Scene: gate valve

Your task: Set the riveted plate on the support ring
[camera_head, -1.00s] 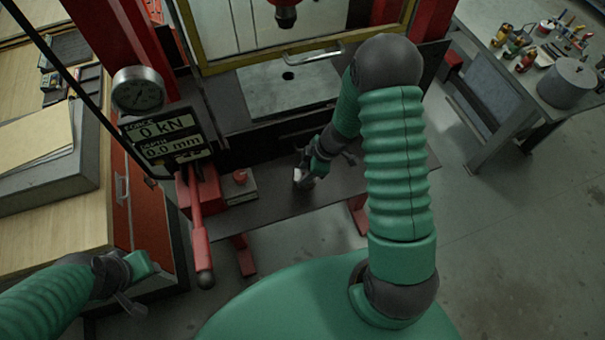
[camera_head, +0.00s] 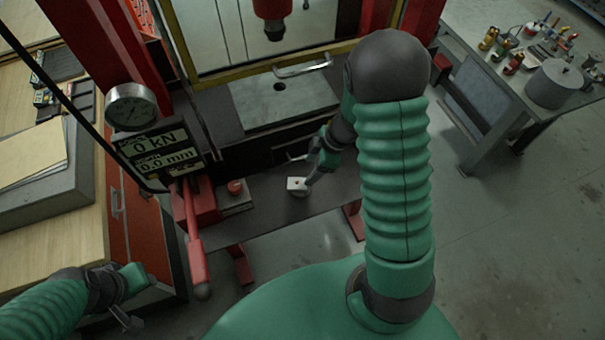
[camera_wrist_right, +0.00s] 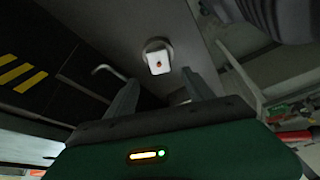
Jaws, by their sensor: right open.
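The riveted plate (camera_head: 295,183), a small pale square with a small dark-orange spot at its middle, rests on the round grey support ring (camera_head: 299,193) on the dark bench of the press. In the right wrist view the plate (camera_wrist_right: 157,62) lies over part of the ring (camera_wrist_right: 154,44). My right gripper (camera_head: 309,178) is beside the plate, on its right in the head view. In the wrist view its two fingers (camera_wrist_right: 160,90) are spread, with nothing between them, and the plate shows beyond their tips. My left gripper (camera_head: 128,308) is at lower left, away from the plate; its jaws are unclear.
The press has a yellow-edged guard (camera_head: 270,62) behind and a red lever (camera_head: 196,255) at left. A small block with a red button (camera_head: 235,188) stands left of the plate. A bent metal rod (camera_wrist_right: 108,70) shows near one finger. Bare dark bench (camera_head: 265,215) lies in front.

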